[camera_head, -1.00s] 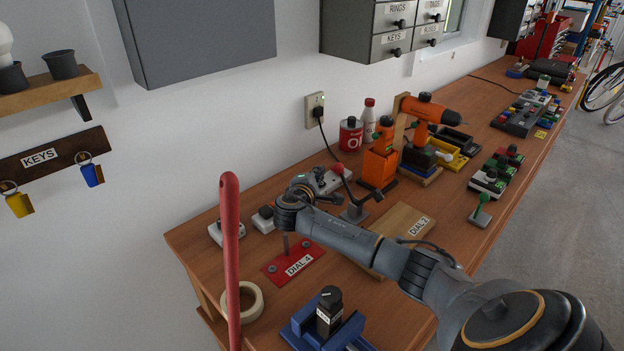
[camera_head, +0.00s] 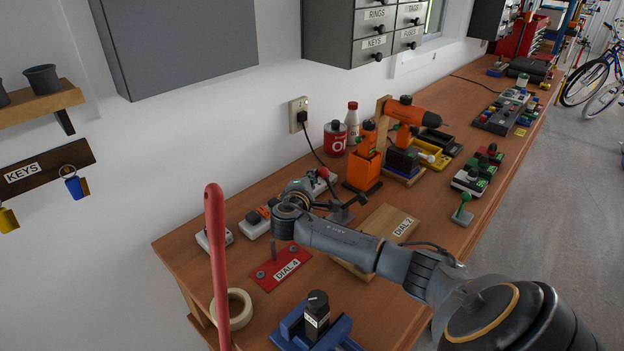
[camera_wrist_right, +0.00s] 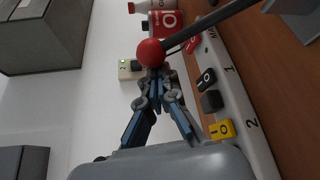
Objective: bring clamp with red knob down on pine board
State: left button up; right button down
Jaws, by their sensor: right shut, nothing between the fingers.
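The clamp's red knob (camera_head: 323,173) sits at the top of a raised dark lever, above a grey clamp base (camera_head: 341,216) at the far left end of the pine board. The pine board (camera_head: 375,228) lies on the bench and carries a "DIAL 2" label. My right gripper (camera_head: 314,186) is close to the red knob, partly hidden by its own wrist. In the right wrist view the red knob (camera_wrist_right: 151,53) and its grey bar are right at the tips of my closed fingers (camera_wrist_right: 153,80). Contact is unclear. My left gripper is not in view.
A white power strip (camera_head: 255,226) and the red "DIAL 4" plate (camera_head: 280,268) lie near the arm. A red rod (camera_head: 216,265) rises at the front left.

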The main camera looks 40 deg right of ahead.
jog(key=s+r+m+t+h+b, duration=0.2)
jog(key=s+m+b, duration=0.3)
jog(key=s+b, duration=0.4)
jog(key=shift+s+d+r+m, duration=0.4)
jog(key=shift+s+r, duration=0.1)
jog(key=shift+s, duration=0.05)
jog(key=shift+s+f+h, duration=0.1)
jog(key=shift+s+h, duration=0.05)
jog(key=shift+h, duration=0.15)
dwell(0.4)
notch_tip(320, 180, up, 10)
jog(key=shift+r, duration=0.2)
dwell(0.4)
jog(key=shift+w+a, duration=0.15)
jog(key=shift+w, duration=0.05)
